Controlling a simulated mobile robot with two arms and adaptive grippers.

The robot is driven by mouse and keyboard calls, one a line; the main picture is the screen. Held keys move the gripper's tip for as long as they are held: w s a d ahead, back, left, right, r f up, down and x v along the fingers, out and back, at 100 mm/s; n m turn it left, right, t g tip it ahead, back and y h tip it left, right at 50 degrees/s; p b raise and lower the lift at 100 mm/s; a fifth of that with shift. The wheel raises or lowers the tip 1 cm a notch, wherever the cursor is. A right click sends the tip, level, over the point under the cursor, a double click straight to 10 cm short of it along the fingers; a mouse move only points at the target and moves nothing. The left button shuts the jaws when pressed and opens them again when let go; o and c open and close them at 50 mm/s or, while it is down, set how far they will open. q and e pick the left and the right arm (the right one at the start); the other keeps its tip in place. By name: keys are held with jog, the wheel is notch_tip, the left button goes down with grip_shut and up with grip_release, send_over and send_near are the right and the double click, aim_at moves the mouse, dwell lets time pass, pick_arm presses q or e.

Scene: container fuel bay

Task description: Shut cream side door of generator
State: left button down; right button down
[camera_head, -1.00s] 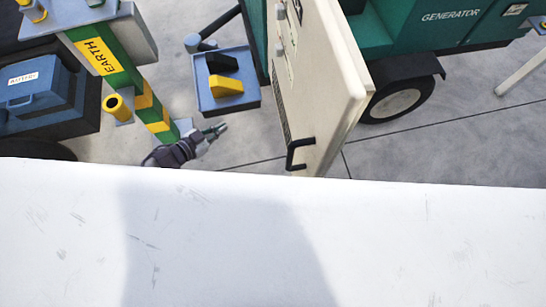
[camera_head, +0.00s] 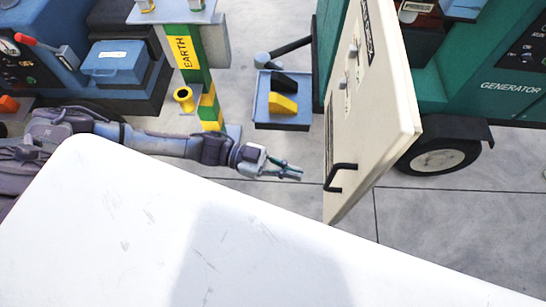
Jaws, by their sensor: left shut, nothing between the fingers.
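The cream side door (camera_head: 375,110) stands swung open from the green generator (camera_head: 480,90), its edge toward me. A black handle (camera_head: 340,177) sits low on its left face. My left arm comes in from the left, and my left gripper (camera_head: 291,172) is shut and empty. It is just left of the black handle, with a small gap in the picture. My right gripper is not in view.
A white surface (camera_head: 150,230) fills the foreground. A green and yellow EARTH post (camera_head: 186,55) and a blue tray (camera_head: 282,124) with black and yellow wedges stand behind my left arm. A blue box (camera_head: 115,62) is at upper left. Grey floor lies right of the door.

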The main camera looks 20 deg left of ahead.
pick_arm(q)
jog(key=shift+w+d+f+p, duration=0.1)
jog(key=shift+d+p, duration=0.1)
jog(key=shift+d, duration=0.7)
jog(key=shift+w+d+r+p, duration=0.1)
jog(key=shift+d+p, duration=0.1)
jog(key=shift+d, duration=0.7)
jog(key=shift+w+d+f+p, duration=0.1)
jog(key=shift+d+p, duration=0.1)
jog(key=shift+d, duration=0.7)
jog(key=shift+s+d, duration=0.1)
